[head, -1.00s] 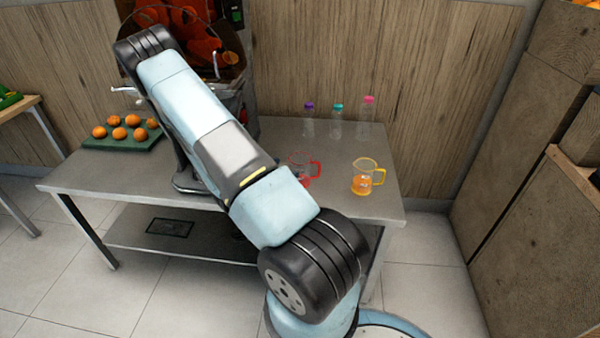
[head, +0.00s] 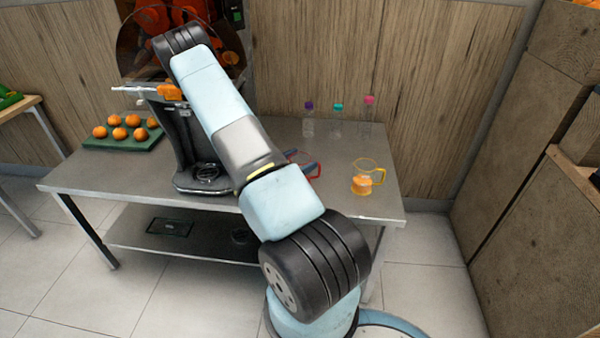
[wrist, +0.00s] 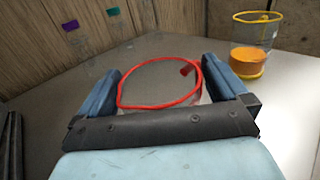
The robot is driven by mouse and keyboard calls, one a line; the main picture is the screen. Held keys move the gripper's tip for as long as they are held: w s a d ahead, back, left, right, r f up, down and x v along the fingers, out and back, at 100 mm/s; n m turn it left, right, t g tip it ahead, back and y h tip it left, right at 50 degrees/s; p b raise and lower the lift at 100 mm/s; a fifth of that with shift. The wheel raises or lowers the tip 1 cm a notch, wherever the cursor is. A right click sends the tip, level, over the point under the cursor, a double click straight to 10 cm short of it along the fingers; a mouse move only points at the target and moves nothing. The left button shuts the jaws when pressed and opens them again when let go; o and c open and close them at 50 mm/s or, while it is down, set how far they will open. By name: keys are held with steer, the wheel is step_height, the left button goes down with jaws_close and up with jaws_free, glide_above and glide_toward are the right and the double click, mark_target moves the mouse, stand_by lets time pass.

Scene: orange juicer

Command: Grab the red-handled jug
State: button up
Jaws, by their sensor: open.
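The red-handled jug is clear, with a red rim (wrist: 160,107), and stands on the metal table. In the wrist view its rim lies between the two blue fingers of my gripper (wrist: 162,70), which is open. One finger is at each side of the rim. I cannot tell whether either finger touches the jug. The red handle (wrist: 188,69) shows at the rim's far right, near the right finger. In the head view my arm hides most of the jug; part of its red handle (head: 315,175) shows beside a blue finger.
A yellow-handled jug (head: 362,184) with orange juice stands to the right; it also shows in the wrist view (wrist: 248,62). Several capped bottles (head: 337,122) stand at the back. A juicer (head: 190,135) and a green tray of oranges (head: 120,143) are left.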

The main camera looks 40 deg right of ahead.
steer(key=c, duration=1.2)
steer(key=shift+r, duration=0.1)
steer(key=shift+c, duration=0.2)
